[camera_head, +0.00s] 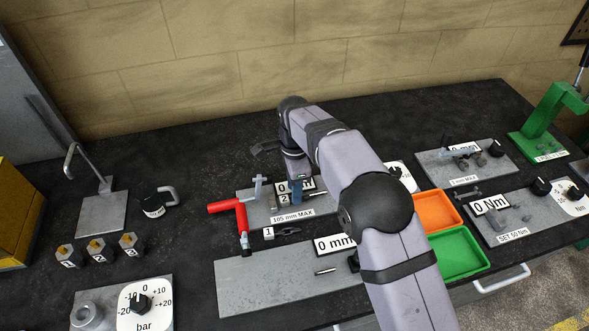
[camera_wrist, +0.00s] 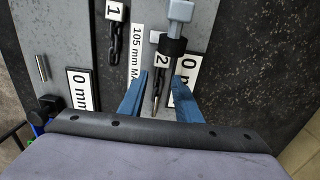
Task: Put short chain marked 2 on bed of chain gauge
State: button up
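The chain gauge is a grey plate (camera_head: 258,213) labelled 105 mm MAX, with a 0 mm sign; the label also shows in the wrist view (camera_wrist: 138,55). The tag of the short chain marked 2 (camera_head: 284,199) is over this plate, beside the gauge's parts. In the wrist view the tag 2 (camera_wrist: 161,62) shows between my fingers, with dark links close by. Whether the chain rests on the bed cannot be told. My gripper (camera_head: 297,188) points down there; its blue fingers (camera_wrist: 161,76) are apart on either side of the tag, with no clear contact.
A chain marked 1 (camera_head: 288,231) lies in front of the gauge. A red crank handle (camera_head: 228,206) stands to the left. Orange (camera_head: 436,211) and green (camera_head: 462,252) trays lie to the right. Dark bench is free at the back left.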

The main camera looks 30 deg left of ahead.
notch_tip(320, 180, up, 10)
jog(key=b, duration=0.1)
jog(key=shift+f, duration=0.1)
jog(key=w+d+n, duration=0.2)
jog(key=d, duration=1)
jog(key=w+d+n, duration=0.2)
jog(key=d, duration=1.1)
jog(key=s+d+f+n, duration=0.2)
jog(key=s+d+f, duration=0.2)
jog(key=s+d, duration=0.4)
jog(key=s+d+f+n, duration=0.3)
jog(key=s+d+f, duration=0.1)
jog(key=s+d, duration=0.5)
jog(key=shift+s+d, duration=0.25)
jog(key=shift+d, duration=0.5)
